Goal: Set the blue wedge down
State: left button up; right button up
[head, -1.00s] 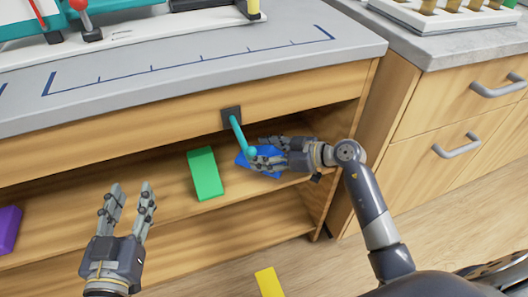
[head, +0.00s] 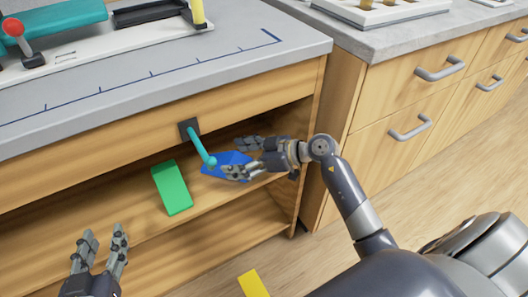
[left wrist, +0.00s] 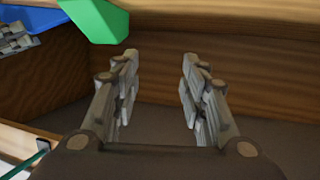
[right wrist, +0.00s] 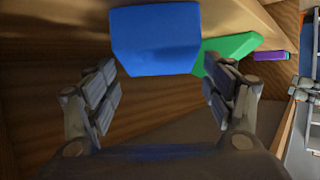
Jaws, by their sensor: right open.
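The blue wedge (head: 226,160) lies on the shelf under the counter, beside the green block. My right gripper (head: 240,157) is open at the wedge, and its fingers hide part of it in the head view. In the right wrist view the blue wedge (right wrist: 155,40) is just ahead of the spread fingertips (right wrist: 160,85), with gaps on both sides. My left gripper (head: 104,236) is open and empty in front of the shelf unit. In the left wrist view its fingers (left wrist: 160,65) are apart with nothing between them.
The green block (head: 171,187) lies on the shelf to the left of the wedge. A teal handle (head: 203,148) juts out from the front just above the wedge. A yellow block (head: 253,285) is low in front. A purple block (right wrist: 270,56) shows in the right wrist view.

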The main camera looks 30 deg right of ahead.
jog(key=p+v, duration=0.1)
jog(key=v, duration=0.2)
jog(key=shift+s+d+r, duration=0.15)
jog(key=shift+s+d, duration=0.1)
jog(key=shift+d, duration=0.05)
pick_arm(q)
jog(key=s+a+f+g+y+p, duration=0.1)
jog(key=s+a+f+g, duration=0.2)
jog(key=s+f+g, duration=0.3)
notch_tip(320, 180, down, 4)
jog(key=s, duration=0.3)
jog(key=shift+a+r+g+y, duration=0.15)
jog(key=shift+a+g+y, duration=0.15)
jog(key=shift+g+y, duration=0.1)
pick_arm(e)
jog(key=v, duration=0.5)
jog(key=shift+s, duration=0.1)
